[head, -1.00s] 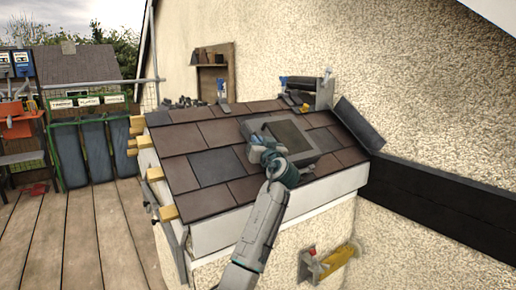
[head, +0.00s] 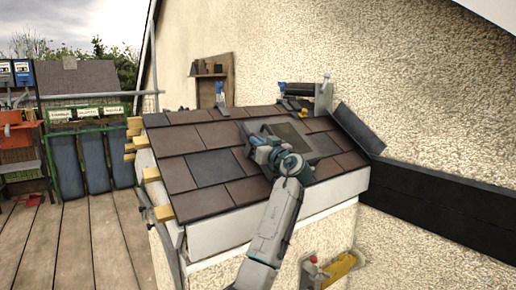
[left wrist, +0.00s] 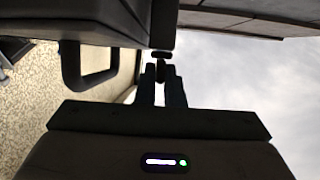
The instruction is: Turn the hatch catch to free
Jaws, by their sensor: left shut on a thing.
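The roof hatch (head: 290,130) is a grey framed panel with a dark middle, set in the upper part of the tiled slope. My left gripper (head: 257,146) is at the hatch's lower left edge, with its wrist covering part of the frame. In the left wrist view the gripper (left wrist: 161,85) points at the hatch's edge, its two fingers close together on a small dark catch (left wrist: 161,56). Most of the catch is hidden between the fingers, so its turn angle cannot be told. My right gripper is not in view.
Brown and grey tiles (head: 205,169) surround the hatch. A blue-handled tool (head: 220,92) stands at the ridge. A yellow tool (head: 340,266) is low on the right. The rendered wall (head: 400,90) rises behind. A dark loop (left wrist: 70,65) shows in the left wrist view.

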